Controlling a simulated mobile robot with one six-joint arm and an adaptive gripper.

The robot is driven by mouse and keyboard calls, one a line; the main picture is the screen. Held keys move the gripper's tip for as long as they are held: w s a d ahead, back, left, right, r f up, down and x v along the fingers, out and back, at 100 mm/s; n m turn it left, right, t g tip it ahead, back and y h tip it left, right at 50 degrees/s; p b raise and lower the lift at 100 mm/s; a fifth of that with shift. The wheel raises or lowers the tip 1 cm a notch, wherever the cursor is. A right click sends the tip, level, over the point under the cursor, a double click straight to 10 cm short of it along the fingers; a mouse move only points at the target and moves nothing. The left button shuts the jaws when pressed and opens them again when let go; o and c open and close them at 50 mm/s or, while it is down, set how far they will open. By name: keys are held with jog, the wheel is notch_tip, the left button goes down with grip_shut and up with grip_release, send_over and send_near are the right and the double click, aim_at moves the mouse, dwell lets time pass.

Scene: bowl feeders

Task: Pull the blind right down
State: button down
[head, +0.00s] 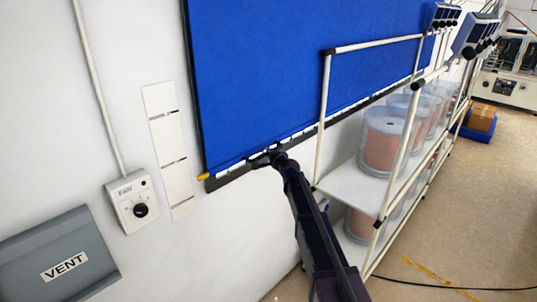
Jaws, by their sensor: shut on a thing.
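The blue blind (280,70) hangs on the white wall, drawn down over most of its dark frame. Its pale bottom bar (315,128) runs along its lower edge, close above the dark lower edge of the frame. My gripper (262,160) is at the left part of the bottom bar, shut on the bar. The fingertips are small and dark here, so their exact hold is hard to see. A yellow piece (203,177) shows at the lower left corner of the frame. The top of the blind is out of view.
A white-framed rack (338,185) with clear bowl feeders (382,140) stands close to the right of my arm. A control box with a dark knob (133,201), a marked white strip (167,145) and a grey VENT box (60,262) are on the wall at left. The floor at right is mostly clear.

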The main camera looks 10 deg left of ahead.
notch_tip(320, 180, down, 10)
jog(key=b, duration=0.9)
jog(key=shift+s, duration=0.2)
jog(key=c, duration=1.1)
grip_release()
jog(key=o, duration=0.5)
jog(key=shift+w+f, duration=0.2)
jog(key=shift+r, duration=0.15)
notch_tip(320, 180, up, 28)
jog(key=p, duration=2.8)
jog(key=p+v, duration=0.1)
jog(key=v, duration=0.5)
jog(key=shift+s+d+r, duration=0.15)
jog(key=shift+s+d, duration=0.05)
jog(key=shift+s, duration=0.1)
